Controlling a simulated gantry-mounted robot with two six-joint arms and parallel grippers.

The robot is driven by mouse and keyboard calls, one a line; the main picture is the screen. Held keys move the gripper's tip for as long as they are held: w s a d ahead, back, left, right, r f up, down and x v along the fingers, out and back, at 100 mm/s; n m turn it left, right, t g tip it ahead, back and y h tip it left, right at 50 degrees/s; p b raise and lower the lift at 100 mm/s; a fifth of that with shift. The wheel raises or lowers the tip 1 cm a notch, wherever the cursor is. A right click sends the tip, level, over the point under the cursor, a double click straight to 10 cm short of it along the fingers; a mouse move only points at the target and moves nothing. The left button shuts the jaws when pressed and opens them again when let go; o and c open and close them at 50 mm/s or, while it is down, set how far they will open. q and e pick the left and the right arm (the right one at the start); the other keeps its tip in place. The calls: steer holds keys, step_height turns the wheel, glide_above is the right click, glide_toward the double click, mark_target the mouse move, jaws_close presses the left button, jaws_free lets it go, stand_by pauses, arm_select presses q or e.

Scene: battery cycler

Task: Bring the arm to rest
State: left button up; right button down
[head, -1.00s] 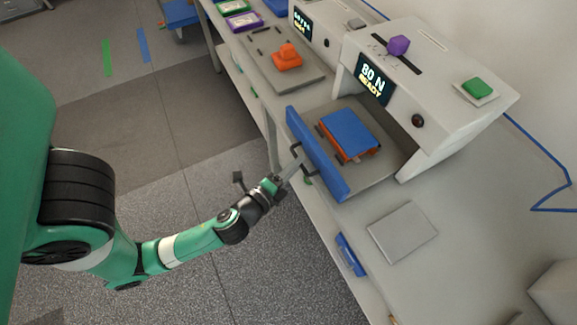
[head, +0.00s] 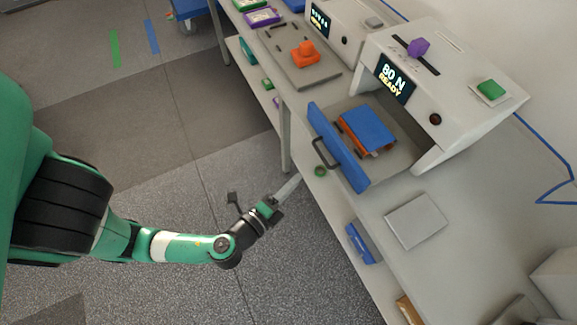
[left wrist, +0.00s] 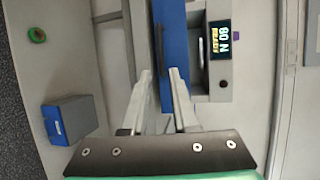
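My left gripper (head: 295,182) is in front of the bench, over the floor. It is clear of the black handle (head: 322,158) on the blue drawer front (head: 338,147). In the left wrist view, the fingertips of my left gripper (left wrist: 159,72) are apart, with nothing held between them. The blue front (left wrist: 173,40) and the handle (left wrist: 160,50) show beyond them. The drawer stands pulled out from the white machine, whose screen (head: 389,78) reads 80 N READY. A blue-topped orange block (head: 368,128) sits in the drawer. My right gripper is not seen.
A grey plate (head: 416,220) lies on the bench (head: 458,250) at right. A green ring (head: 320,170) lies near the drawer front. A blue box (head: 363,243) is on the lower shelf. An orange piece (head: 305,53) sits on a grey plate farther back. The floor left of the bench is open.

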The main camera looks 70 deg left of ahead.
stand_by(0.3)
arm_select(q)
steer(key=w+r+n+t+y, duration=0.1)
steer(key=w+r+n, duration=0.35)
steer(key=r, duration=0.65)
steer(key=w+a+r+n+t+y, duration=0.15)
steer(key=w+r+n, duration=0.35)
steer(key=r, duration=0.6)
steer(key=w+r+n+t+y, duration=0.1)
steer(key=w+r+n+t, duration=0.15)
steer(key=w+r, duration=0.65)
steer(key=s+d+r+t+h, duration=0.3)
steer(key=r+h, duration=0.1)
steer(key=r, duration=0.4)
steer(key=s+d+r+t+h, duration=0.3)
steer(key=r+h, duration=0.1)
steer(key=r, duration=0.5)
steer(key=s+d+r+t+h, duration=0.3)
steer(key=r+h, duration=0.1)
steer(key=r, duration=0.4)
step_height(320, 180, up, 34)
steer(key=h+p, duration=0.2)
steer(key=p, duration=3.2)
step_height(320, 180, down, 34)
steer(key=b, duration=3.4)
steer(key=shift+d, duration=0.35)
